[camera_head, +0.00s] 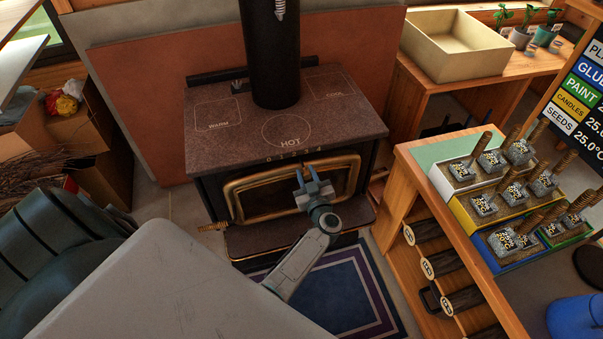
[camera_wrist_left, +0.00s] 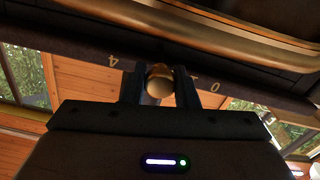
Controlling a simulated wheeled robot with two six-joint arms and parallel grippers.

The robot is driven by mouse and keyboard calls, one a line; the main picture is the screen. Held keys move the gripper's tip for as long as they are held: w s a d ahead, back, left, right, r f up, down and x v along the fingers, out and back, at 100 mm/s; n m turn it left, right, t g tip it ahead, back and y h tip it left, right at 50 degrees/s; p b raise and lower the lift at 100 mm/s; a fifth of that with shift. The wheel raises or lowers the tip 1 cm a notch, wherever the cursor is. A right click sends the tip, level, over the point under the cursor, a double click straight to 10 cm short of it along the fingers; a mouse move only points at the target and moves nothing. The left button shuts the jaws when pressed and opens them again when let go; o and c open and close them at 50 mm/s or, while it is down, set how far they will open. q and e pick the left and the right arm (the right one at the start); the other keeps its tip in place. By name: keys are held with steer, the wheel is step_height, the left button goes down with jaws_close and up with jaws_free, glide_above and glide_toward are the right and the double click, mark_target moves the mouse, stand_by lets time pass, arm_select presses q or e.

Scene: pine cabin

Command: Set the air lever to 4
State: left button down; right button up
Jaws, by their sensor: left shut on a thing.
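The black stove (camera_head: 330,115) has a row of pale scale digits along its top front edge (camera_head: 293,154). My left gripper (camera_head: 307,177) is in front of that edge, shut on the air lever's brass knob (camera_wrist_left: 158,82). In the wrist view the digit 4 (camera_wrist_left: 113,60) shows left of the knob, and 0 (camera_wrist_left: 216,86) and 1 show to its right. The digits between are hidden by the gripper, so the exact setting cannot be told. My right gripper is not in view.
The brass-framed stove door (camera_head: 240,203) is below the lever. A black flue pipe (camera_head: 273,50) rises from the stove top. A wooden stand (camera_head: 405,185) with trays of labelled blocks (camera_head: 470,218) is at right. A purple rug (camera_head: 345,290) lies in front.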

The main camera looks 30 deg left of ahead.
arm_select(q)
steer(key=w+d, duration=0.4)
steer(key=shift+w+b, duration=0.3)
steer(key=shift+w, duration=0.05)
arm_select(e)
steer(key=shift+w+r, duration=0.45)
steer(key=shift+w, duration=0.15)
arm_select(q)
steer(key=shift+d, duration=0.1)
steer(key=c, duration=1.4)
jaws_free()
steer(key=shift+o, duration=1.4)
steer(key=shift+w+d, duration=0.1)
steer(key=shift+w, duration=0.05)
